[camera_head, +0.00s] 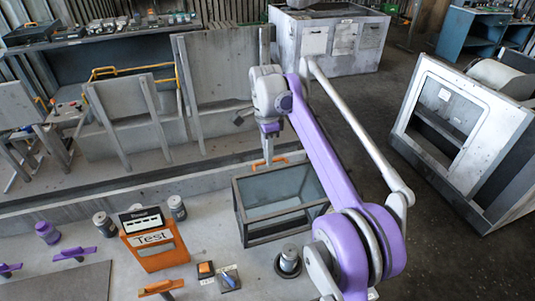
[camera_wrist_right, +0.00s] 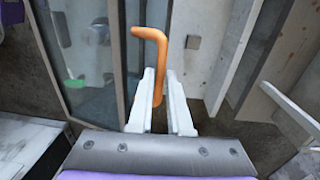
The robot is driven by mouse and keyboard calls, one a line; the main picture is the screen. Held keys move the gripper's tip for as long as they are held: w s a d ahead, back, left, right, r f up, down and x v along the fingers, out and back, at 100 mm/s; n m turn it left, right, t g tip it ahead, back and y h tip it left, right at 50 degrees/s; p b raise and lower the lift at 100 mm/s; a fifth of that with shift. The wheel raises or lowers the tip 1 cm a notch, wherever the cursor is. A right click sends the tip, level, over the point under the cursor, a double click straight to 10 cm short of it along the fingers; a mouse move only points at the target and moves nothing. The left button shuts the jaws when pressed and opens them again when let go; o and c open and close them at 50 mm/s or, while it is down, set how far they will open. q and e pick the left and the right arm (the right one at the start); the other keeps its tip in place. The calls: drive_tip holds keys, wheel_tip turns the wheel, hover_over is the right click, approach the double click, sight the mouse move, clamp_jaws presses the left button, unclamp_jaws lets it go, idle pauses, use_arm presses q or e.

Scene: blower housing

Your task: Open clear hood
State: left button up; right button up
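The clear hood (camera_head: 283,187) is a glass-paned box with a dark metal frame, standing closed on the bench in the head view. An orange handle (camera_head: 270,162) sits at its top rear edge. My right gripper (camera_head: 268,157) points down at this handle from above. In the right wrist view, the orange handle (camera_wrist_right: 158,48) runs up between the two pale fingers of my right gripper (camera_wrist_right: 163,75). The fingers stand apart with a gap beside the handle. The hood's glass pane (camera_wrist_right: 88,60) shows at left there. My left gripper is not in view.
An orange Test box (camera_head: 155,246) stands left of the hood on the bench. Grey metal panels (camera_head: 220,65) stand behind. A white-framed cabinet (camera_head: 455,125) is at right.

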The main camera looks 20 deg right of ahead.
drive_tip(key=o, duration=0.4)
drive_tip(key=shift+c, duration=0.2)
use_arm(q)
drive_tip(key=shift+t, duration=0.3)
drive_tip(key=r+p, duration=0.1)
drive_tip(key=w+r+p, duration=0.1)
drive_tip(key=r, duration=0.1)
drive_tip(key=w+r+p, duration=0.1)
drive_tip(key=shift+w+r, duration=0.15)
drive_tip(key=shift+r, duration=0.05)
use_arm(e)
wheel_tip(320, 180, up, 11)
drive_tip(key=shift+w, duration=0.45)
drive_tip(key=shift+s+f, duration=0.1)
drive_tip(key=shift+f, duration=0.05)
